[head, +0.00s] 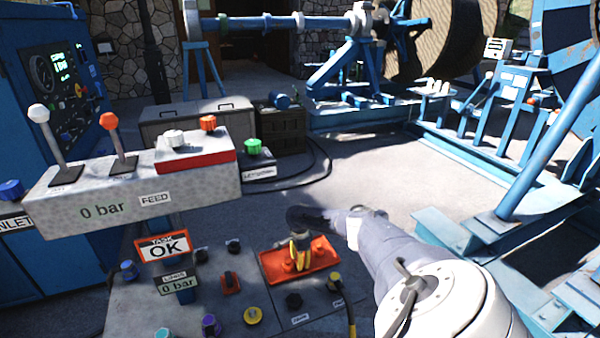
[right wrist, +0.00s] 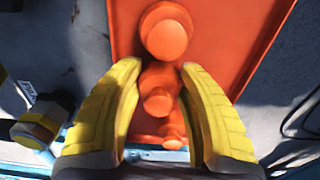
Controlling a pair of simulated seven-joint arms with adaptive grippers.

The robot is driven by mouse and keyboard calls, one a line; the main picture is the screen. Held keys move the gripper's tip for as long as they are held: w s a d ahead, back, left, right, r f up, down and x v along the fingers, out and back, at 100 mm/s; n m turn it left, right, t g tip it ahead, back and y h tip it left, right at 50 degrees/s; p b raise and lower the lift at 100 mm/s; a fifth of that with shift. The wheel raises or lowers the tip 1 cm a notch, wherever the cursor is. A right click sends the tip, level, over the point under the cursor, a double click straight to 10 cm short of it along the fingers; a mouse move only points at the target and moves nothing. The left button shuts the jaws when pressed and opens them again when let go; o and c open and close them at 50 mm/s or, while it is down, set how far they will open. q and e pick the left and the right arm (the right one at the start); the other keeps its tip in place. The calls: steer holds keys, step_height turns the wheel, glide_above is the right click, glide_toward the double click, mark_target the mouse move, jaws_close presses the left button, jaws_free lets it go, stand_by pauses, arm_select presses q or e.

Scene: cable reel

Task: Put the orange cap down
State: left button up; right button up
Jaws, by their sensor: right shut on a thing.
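My right gripper (head: 300,252) has yellow fingers and points down over an orange tray (head: 270,256) on the grey panel. In the right wrist view the fingers (right wrist: 160,72) stand on both sides of an orange cap-like piece (right wrist: 157,103), and I take them as shut on it. A larger round orange piece (right wrist: 168,36) sits on the tray (right wrist: 240,40) just beyond the fingertips. Another orange piece (right wrist: 172,134) shows nearer the palm. Whether the held piece touches the tray is unclear. My left gripper is out of view.
Coloured connectors surround the tray, including a black one (head: 293,300) and a yellow one (head: 253,315). A sign reading OK (head: 165,248) stands to the left. A grey lever box (head: 130,195) stands behind, with a green cap (head: 253,146) beyond it.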

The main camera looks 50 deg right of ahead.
steer(key=shift+f, duration=0.3)
steer(key=shift+f, duration=0.1)
steer(key=o, duration=0.9)
steer(key=shift+c, duration=0.2)
step_height(320, 180, up, 12)
steer(key=shift+r, duration=0.15)
